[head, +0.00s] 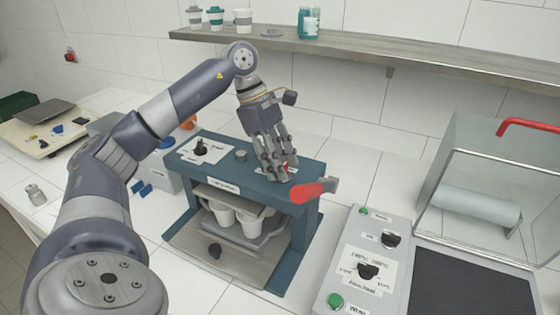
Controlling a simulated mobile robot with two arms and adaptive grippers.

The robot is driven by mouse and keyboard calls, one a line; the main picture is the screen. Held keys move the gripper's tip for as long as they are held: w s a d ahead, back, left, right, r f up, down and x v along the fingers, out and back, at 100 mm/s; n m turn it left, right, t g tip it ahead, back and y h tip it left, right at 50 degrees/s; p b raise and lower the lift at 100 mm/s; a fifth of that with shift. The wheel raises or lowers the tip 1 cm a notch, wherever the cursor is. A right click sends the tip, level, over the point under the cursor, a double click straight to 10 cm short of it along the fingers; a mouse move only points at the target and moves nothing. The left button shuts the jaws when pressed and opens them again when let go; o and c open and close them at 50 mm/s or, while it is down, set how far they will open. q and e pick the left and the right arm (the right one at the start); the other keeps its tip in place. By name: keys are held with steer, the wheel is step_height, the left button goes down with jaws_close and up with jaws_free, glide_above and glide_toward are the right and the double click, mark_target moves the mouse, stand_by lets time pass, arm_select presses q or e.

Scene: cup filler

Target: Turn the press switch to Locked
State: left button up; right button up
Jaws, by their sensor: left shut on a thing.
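The blue press (222,170) stands on the white counter in the middle of the head view, with a red-ended lever (312,191) at its right. My left gripper (280,176) reaches down onto the right part of the press top. Its fingers are shut on a small red switch (287,168) there, mostly hidden by them, with a bit of pale plate showing beside it. The switch's setting cannot be read. A black knob (202,146) sits on a white plate at the left of the press top. My right gripper is not in view.
White cups (220,212) sit in a tray inside the press. A grey control box (368,255) with knobs and green buttons stands at right, beside a clear-covered machine (478,190). A shelf (350,52) with cups runs along the wall. A scale (45,112) is far left.

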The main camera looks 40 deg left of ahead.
arm_select(q)
steer(key=shift+n, duration=0.3)
steer(key=n+t+b, duration=0.1)
steer(key=n+b, duration=0.1)
steer(key=n, duration=0.1)
steer(key=shift+s+f+y, duration=0.1)
steer(key=shift+s+y, duration=0.05)
steer(key=shift+y, duration=0.15)
steer(key=shift+d+n+t, duration=0.1)
steer(key=shift+n+t, duration=0.3)
steer(key=shift+n, duration=0.5)
steer(key=n+y, duration=0.1)
steer(key=n, duration=0.1)
steer(key=shift+n+t+b, duration=0.3)
steer(key=n+y, duration=0.1)
steer(key=n, duration=0.1)
steer(key=n+y, duration=0.1)
steer(key=n, duration=0.1)
steer(key=shift+s+d+n+t+p, duration=0.1)
steer(key=shift+d+n+t+p, duration=0.1)
steer(key=shift+n+t+p, duration=0.1)
steer(key=n, duration=0.2)
steer(key=n+y+p, duration=0.1)
steer(key=n, duration=0.1)
steer(key=shift+d+y, duration=0.15)
steer(key=shift+y, duration=0.15)
steer(key=shift+n, duration=0.8)
